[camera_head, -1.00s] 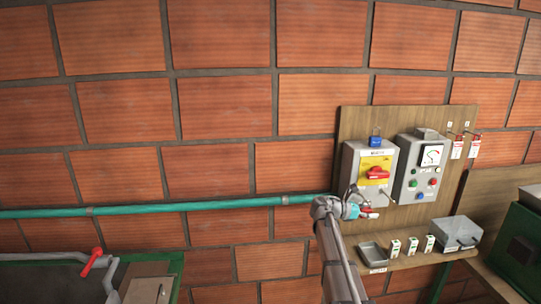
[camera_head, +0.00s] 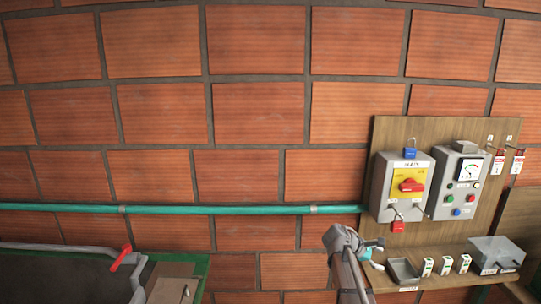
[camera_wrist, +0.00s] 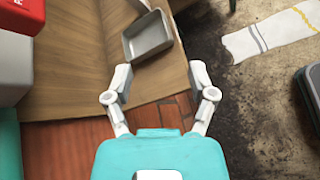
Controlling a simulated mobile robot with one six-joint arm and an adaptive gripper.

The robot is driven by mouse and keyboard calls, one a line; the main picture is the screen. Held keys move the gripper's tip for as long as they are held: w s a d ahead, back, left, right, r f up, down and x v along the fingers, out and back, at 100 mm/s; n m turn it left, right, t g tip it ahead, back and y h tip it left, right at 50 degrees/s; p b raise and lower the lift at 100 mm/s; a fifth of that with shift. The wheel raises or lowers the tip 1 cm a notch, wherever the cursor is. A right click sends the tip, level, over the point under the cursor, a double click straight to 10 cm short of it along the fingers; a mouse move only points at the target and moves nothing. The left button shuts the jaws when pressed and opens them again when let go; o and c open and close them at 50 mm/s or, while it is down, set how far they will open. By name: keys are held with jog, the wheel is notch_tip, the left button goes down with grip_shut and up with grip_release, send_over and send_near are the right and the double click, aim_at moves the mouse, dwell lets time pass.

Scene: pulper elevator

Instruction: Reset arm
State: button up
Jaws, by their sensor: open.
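My gripper (camera_head: 376,254) is in front of the brick wall, left of the small grey tray and below the grey switch box. In the wrist view my gripper (camera_wrist: 160,82) is open, with its two fingers apart and nothing between them. My arm rises from the bottom of the head view, bent at the wrist.
A wooden board (camera_head: 385,135) carries the switch box (camera_head: 381,180) with a red handle, a red padlock (camera_head: 398,227) below it, and a control box (camera_head: 440,190). The grey tray (camera_head: 402,269), several small cartons and a grey case (camera_head: 495,254) sit on the shelf. A teal pipe (camera_head: 230,210) crosses the wall.

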jog(key=s+a+f+m+y, duration=0.5)
jog(key=s+a+m, duration=0.1)
jog(key=s+a, duration=0.3)
jog(key=s+a+f+m+g+y+b, duration=0.1)
jog(key=s+a+f+m+y, duration=0.4)
jog(key=s+a, duration=0.4)
jog(key=shift+s+m+y, duration=0.35)
jog(key=shift+m+y, duration=0.45)
jog(key=shift+m, duration=0.1)
